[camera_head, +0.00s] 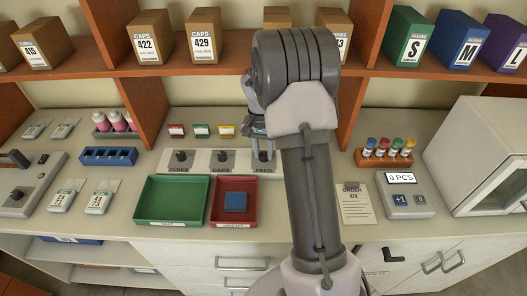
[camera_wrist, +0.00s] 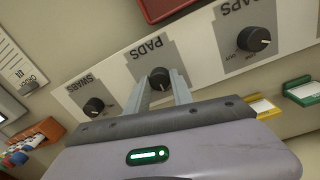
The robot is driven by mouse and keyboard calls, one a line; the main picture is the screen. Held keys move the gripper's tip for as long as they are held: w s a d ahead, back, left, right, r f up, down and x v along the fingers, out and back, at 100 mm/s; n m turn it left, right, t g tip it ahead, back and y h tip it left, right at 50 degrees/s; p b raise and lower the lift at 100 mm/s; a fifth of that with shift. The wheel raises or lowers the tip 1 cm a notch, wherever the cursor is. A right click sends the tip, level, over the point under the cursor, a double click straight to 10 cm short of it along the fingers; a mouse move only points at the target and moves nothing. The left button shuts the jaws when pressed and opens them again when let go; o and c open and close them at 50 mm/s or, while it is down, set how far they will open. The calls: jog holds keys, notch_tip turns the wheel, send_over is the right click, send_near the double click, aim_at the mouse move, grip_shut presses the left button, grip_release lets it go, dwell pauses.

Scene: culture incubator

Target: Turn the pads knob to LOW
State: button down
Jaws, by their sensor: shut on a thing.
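The pads knob (camera_wrist: 160,78) is a small black dial on a grey plate lettered PADS, on a white control strip. It also shows below my gripper in the head view (camera_head: 264,156). My gripper (camera_wrist: 162,84) is shut on the pads knob, with one finger on each side of it. The fingers and the tilted view hide part of the dial, and I cannot read its setting.
A green tray (camera_head: 143,215) and a red tray (camera_head: 250,212) with a blue block stand in front of the knobs. An order clipboard (camera_head: 355,205), a counter display (camera_head: 402,201) and a vial rack (camera_head: 382,160) are to the right. Wooden shelf dividers (camera_head: 152,105) rise behind.

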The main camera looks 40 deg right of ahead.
aim_at(261, 154)
jog(key=c, duration=1.1)
grip_release()
notch_tip(261, 154, up, 17)
jog(key=p, duration=0.6)
jog(key=shift+w+a+r, duration=0.2)
jog(key=shift+w+a, duration=0.05)
jog(key=shift+w, duration=0.1)
jog(key=s+a+r+n+t+y+b, duration=0.15)
jog(key=s+a+r, duration=0.25)
jog(key=s+a, duration=0.45)
jog(key=s+a+r+n+t+h+b, duration=0.1)
jog(key=s+a+r+n+t+b, duration=0.25)
jog(key=a, duration=0.85)
jog(key=s+a+f+y, duration=0.1)
jog(key=s+a, duration=0.1)
jog(key=s, duration=0.3)
jog(key=s+a+f+t+y, duration=0.1)
jog(key=s+a, duration=0.2)
jog(key=s, duration=0.2)
jog(key=shift+s+a+f+n+b, duration=0.2)
jog(key=shift+a+f+n+b, duration=0.1)
jog(key=shift+a+f+b, duration=0.05)
